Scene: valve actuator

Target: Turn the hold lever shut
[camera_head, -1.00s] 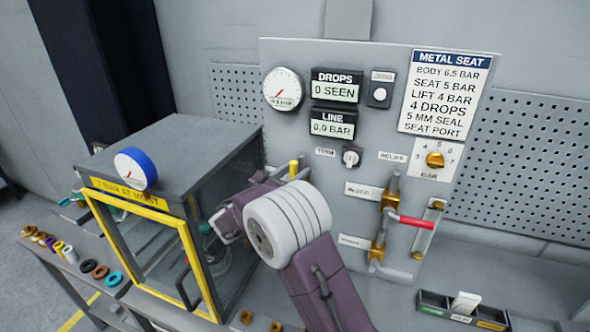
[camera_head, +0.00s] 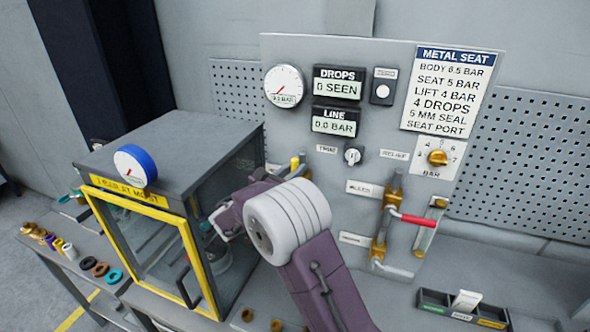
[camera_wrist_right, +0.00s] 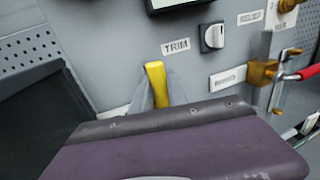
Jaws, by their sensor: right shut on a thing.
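A yellow lever handle (camera_head: 294,164) shows low on the grey panel, just above my right wrist. In the right wrist view the yellow handle (camera_wrist_right: 156,82) stands nearly upright, left of the grey knob, with a grey fingertip on each side. My right gripper (camera_wrist_right: 158,92) is shut on it. In the head view my right gripper (camera_head: 299,172) is mostly hidden behind my purple and white wrist. The lever's base and pivot are hidden. No readable label marks this handle as the hold lever. My left gripper is not in view.
A glass-fronted box (camera_head: 190,145) with a yellow-framed door stands left of my arm. A red-handled brass valve (camera_head: 390,220) is on the panel to the right. A parts tray (camera_head: 433,300) sits at the bench's right front. Small rings (camera_head: 100,269) lie at the left.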

